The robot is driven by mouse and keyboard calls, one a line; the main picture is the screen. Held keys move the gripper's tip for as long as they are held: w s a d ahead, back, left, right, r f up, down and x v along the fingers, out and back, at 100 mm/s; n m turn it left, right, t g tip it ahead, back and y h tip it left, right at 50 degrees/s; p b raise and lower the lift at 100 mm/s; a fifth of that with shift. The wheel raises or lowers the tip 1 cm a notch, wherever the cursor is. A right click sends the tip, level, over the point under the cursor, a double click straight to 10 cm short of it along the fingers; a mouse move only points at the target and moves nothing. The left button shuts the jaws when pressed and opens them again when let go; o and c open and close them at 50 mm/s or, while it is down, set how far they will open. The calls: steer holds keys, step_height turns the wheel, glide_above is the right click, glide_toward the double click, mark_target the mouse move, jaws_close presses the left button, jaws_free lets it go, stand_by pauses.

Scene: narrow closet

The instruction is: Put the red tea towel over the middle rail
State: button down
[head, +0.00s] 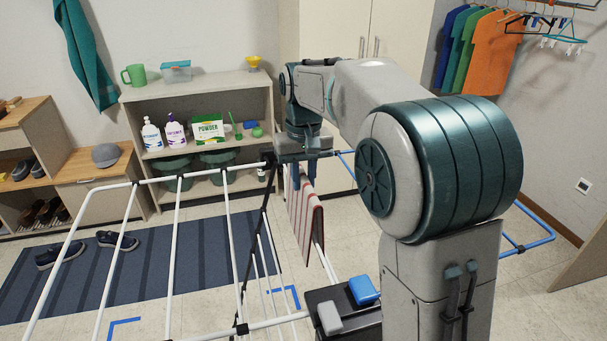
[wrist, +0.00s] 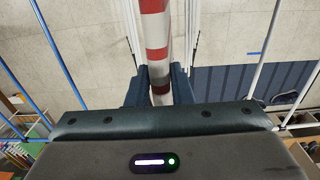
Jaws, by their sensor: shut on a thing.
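The tea towel (head: 306,218), white with red stripes, hangs down from my gripper (head: 303,176) in the head view. My gripper is shut on its upper edge. In the wrist view the towel (wrist: 156,32) shows edge-on as a narrow striped band between the two dark blue fingers of my gripper (wrist: 159,88). The drying rack has several thin white rails (head: 174,245). The towel hangs at the rack's right part, close to white rails that show on both sides of it in the wrist view. Whether it touches a rail, and which rail is the middle one, I cannot tell.
A black joint bar (head: 262,215) crosses the rack left of the towel. Blue rack tubing (head: 535,222) extends at right. A shelf unit (head: 200,93) with bottles stands behind. A dark blue striped mat (head: 75,277) with shoes lies at left. Clothes (head: 493,55) hang at back right.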

steer(key=shift+f+b, duration=2.8)
steer(key=shift+f, duration=1.8)
steer(key=c, duration=1.2)
jaws_free()
steer(key=shift+r, duration=0.1)
